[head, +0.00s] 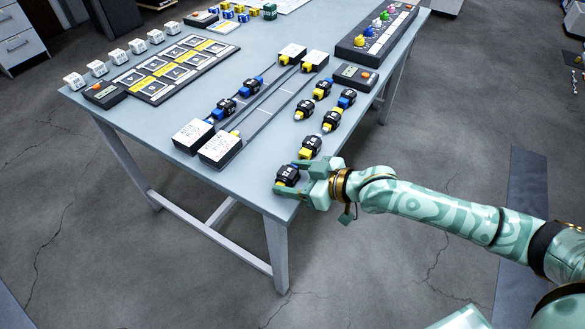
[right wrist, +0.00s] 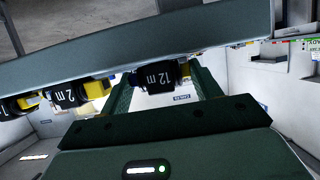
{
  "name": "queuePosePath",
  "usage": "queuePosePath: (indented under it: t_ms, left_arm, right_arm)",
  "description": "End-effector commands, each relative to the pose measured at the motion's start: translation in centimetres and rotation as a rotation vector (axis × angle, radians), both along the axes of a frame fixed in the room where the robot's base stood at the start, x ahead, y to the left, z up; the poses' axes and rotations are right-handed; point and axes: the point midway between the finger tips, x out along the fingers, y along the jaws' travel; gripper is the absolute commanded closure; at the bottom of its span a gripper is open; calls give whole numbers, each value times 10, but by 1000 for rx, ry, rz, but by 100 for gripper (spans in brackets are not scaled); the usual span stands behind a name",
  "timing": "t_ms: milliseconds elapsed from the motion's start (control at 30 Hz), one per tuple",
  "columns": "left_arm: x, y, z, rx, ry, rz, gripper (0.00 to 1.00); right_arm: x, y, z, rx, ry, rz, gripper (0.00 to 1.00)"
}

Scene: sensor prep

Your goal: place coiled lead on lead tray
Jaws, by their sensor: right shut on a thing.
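A black coiled lead labelled "12 m" (head: 286,174) is at the near right corner of the table. My right gripper (head: 290,178) is shut on it, with one green finger on each side. In the right wrist view the same lead (right wrist: 158,76) shows between the fingers, label toward the camera. I cannot tell whether it touches the tabletop. Two long grey strips (head: 268,104) run along the table between white-topped black blocks; I cannot tell whether they are the lead tray. My left gripper is not in view.
Several black leads with yellow or blue ends stand close behind the held one, the nearest (head: 311,147) labelled "2 m" in the right wrist view. A block with white writing plate (head: 220,147) stands left. A dark rack with coloured knobs (head: 350,48) is at the back right.

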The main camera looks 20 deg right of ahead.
Motion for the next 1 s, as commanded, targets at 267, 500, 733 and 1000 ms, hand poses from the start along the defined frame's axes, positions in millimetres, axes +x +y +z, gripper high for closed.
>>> queuePosePath:
  t_ms: [267, 500, 733, 1000]
  left_arm:
    - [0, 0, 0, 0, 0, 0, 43]
    - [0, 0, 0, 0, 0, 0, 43]
    - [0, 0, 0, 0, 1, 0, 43]
    - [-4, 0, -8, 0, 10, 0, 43]
  right_arm:
    - [0, 0, 0, 0, -1, 0, 61]
    - [0, 0, -3, 0, -1, 1, 15]
    - [0, 0, -3, 0, -1, 0, 15]
    - [0, 0, -7, 1, 2, 1, 15]
